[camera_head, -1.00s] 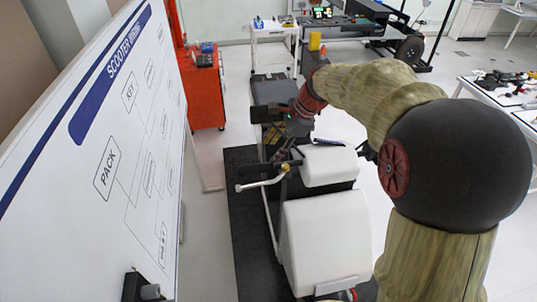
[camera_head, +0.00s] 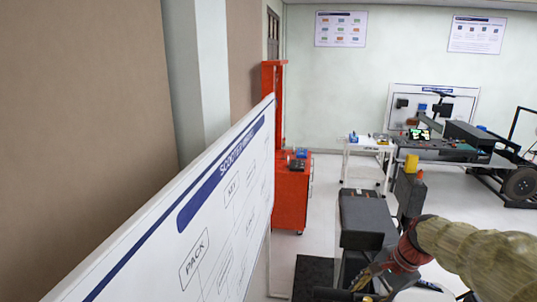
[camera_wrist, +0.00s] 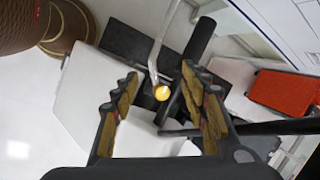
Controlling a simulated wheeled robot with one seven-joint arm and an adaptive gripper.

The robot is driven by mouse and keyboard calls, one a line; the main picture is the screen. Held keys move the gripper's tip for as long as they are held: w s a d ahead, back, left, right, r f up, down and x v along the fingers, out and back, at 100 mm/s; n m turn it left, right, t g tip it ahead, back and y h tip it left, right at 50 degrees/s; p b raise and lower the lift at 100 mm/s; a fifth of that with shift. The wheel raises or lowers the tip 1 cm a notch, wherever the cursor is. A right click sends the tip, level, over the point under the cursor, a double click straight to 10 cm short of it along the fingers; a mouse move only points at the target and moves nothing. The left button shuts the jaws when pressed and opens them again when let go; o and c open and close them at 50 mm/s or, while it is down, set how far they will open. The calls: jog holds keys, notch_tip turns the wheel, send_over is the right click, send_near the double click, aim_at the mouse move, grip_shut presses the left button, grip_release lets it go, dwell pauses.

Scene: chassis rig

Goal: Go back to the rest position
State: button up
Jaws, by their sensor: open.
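My gripper (camera_wrist: 165,115) is open in the wrist view, its two dark fingers with worn yellowish pads spread apart. Nothing is held between the pads. Beyond them lies a chassis rig with white panels (camera_wrist: 85,100), a metal bar (camera_wrist: 165,35) and a round yellow-orange end piece (camera_wrist: 161,92). I cannot tell how far the fingers are from it. In the head view my arm enters at the lower right, and the gripper (camera_head: 372,285) shows near the bottom edge, partly cut off. Most of the rig is below the head view.
A whiteboard with a scooter wiring diagram (camera_head: 225,215) stands close on the left. A black box (camera_head: 362,215) stands just beyond my gripper. Open floor lies between cabinet and cart.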

jog(key=s+a+f+n+t+h+b, duration=0.1)
jog(key=s+a+f+n+b, duration=0.1)
jog(key=s+f+n+b, duration=0.2)
jog(key=s+a+f+n+t+h+b, duration=0.1)
jog(key=s+a+f+n+b, duration=0.2)
jog(key=s+n+b, duration=0.2)
jog(key=s+a+f+n+t+h+b, duration=0.1)
jog(key=s+a+f+n+b, duration=0.2)
jog(key=s+b, duration=0.7)
jog(key=s+f+n, duration=0.1)
jog(key=s+n, duration=0.1)
jog(key=s, duration=0.1)
jog(key=shift+s+a+f, duration=0.2)
jog(key=shift+s+f, duration=0.1)
jog(key=shift+c, duration=1.3)
